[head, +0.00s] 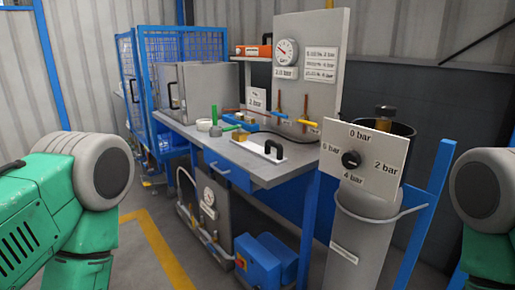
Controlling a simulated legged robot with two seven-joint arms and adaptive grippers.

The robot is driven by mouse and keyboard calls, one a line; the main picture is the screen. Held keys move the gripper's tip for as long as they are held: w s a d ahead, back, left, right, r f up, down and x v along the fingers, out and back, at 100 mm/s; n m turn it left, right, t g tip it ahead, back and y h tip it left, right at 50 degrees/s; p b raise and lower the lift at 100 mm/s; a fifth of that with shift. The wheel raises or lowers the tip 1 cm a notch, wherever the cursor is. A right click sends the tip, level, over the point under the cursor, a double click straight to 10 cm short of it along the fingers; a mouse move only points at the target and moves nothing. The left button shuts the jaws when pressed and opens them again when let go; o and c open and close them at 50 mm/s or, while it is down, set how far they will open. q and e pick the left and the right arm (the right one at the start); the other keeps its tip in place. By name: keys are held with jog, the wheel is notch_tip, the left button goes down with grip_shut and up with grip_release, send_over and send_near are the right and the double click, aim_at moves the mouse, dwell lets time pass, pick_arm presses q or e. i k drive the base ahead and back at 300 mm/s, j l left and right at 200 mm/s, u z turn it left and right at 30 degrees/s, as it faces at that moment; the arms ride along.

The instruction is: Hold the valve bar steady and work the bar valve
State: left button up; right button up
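A black knob (351,159) sits in the middle of a white dial plate (385,152) marked 0 bar, 2 bar, 4 bar and 6 bar. The plate is fixed in front of a tall grey cylinder (362,240) at the right. A brass-coloured fitting (385,112) shows at the cylinder's top. I cannot tell where the knob points. Which part is the valve bar is not clear. Neither gripper is in view; only green and grey parts of my arms show at the left and right edges.
A grey workbench (260,172) holds a black handle on a white plate (268,151), a green-handled tool (228,127) and a small bowl (204,125). A round gauge (286,50) is on the upright panel (335,30). A blue post (428,210) stands beside the cylinder. Blue boxes (258,262) lie below the bench.

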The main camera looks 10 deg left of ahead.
aim_at(239, 127)
jog(key=z, duration=0.3)
jog(key=i+j+z, duration=0.15)
jog(key=j+z, duration=0.15)
jog(key=i+j+z, duration=0.15)
jog(key=j+z, duration=0.15)
jog(key=i+j+z, duration=0.1)
jog(key=j+z, duration=0.25)
jog(key=j, duration=0.1)
